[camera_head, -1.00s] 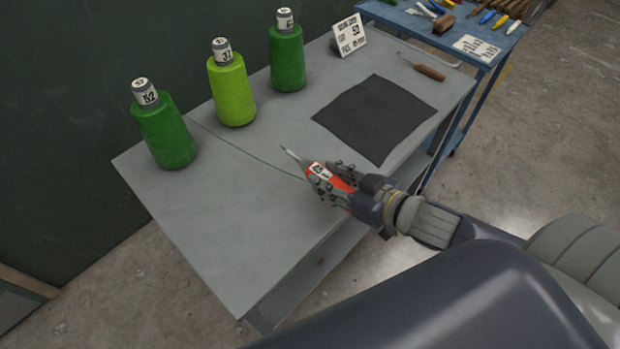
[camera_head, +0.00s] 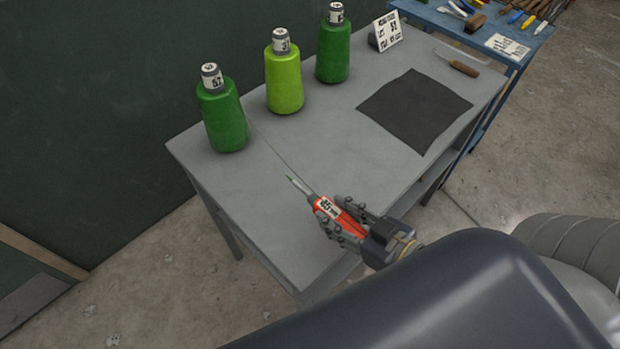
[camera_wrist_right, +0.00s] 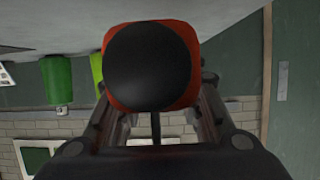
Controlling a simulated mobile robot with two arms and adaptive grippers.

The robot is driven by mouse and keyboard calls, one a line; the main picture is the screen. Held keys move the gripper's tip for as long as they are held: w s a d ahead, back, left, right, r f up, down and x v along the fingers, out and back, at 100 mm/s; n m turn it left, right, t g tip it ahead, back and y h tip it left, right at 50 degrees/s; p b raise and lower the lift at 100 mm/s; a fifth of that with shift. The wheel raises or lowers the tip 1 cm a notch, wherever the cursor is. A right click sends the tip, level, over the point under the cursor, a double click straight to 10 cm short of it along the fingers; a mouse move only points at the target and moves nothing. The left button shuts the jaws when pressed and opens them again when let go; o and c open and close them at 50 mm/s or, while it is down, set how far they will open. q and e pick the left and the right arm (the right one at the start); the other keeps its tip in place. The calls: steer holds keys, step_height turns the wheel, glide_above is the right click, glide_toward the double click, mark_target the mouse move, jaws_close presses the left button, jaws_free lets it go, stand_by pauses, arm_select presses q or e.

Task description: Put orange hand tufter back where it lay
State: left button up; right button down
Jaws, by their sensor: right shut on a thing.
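The orange hand tufter (camera_head: 328,207) has an orange-red body, a white number label and a thin metal tip with a bit of green yarn. My right gripper (camera_head: 341,218) is shut on it, over the near left part of the grey table (camera_head: 245,185). The tip points up and left in the head view. In the right wrist view the tufter's round black end (camera_wrist_right: 150,68) with an orange rim fills the middle, between the fingers (camera_wrist_right: 160,105). I cannot tell whether the tufter touches the table. My left gripper is not in view.
Two dark green cones (camera_head: 222,118) (camera_head: 333,50) and a lime green cone (camera_head: 284,80) stand along the table's back edge. A dark square mat (camera_head: 415,108) lies right, with a wooden-handled tool (camera_head: 463,68) and a sign (camera_head: 386,32) beyond. A blue tool cart (camera_head: 480,35) adjoins. The table's left front is bare.

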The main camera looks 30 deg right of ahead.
steer(key=w, duration=0.2)
steer(key=w+d+p, duration=0.1)
steer(key=w, duration=0.1)
steer(key=w+d, duration=0.1)
steer(key=w, duration=0.1)
steer(key=shift+d+f, duration=0.1)
steer(key=shift+d, duration=0.05)
steer(key=p, duration=0.2)
glide_above(322, 177)
steer(key=s, duration=0.1)
steer(key=shift+f, duration=0.45)
steer(key=shift+w+f, duration=0.1)
steer(key=shift+w, duration=0.4)
steer(key=shift+f, duration=0.3)
steer(key=shift+f+p, duration=0.45)
steer(key=shift+f, duration=1)
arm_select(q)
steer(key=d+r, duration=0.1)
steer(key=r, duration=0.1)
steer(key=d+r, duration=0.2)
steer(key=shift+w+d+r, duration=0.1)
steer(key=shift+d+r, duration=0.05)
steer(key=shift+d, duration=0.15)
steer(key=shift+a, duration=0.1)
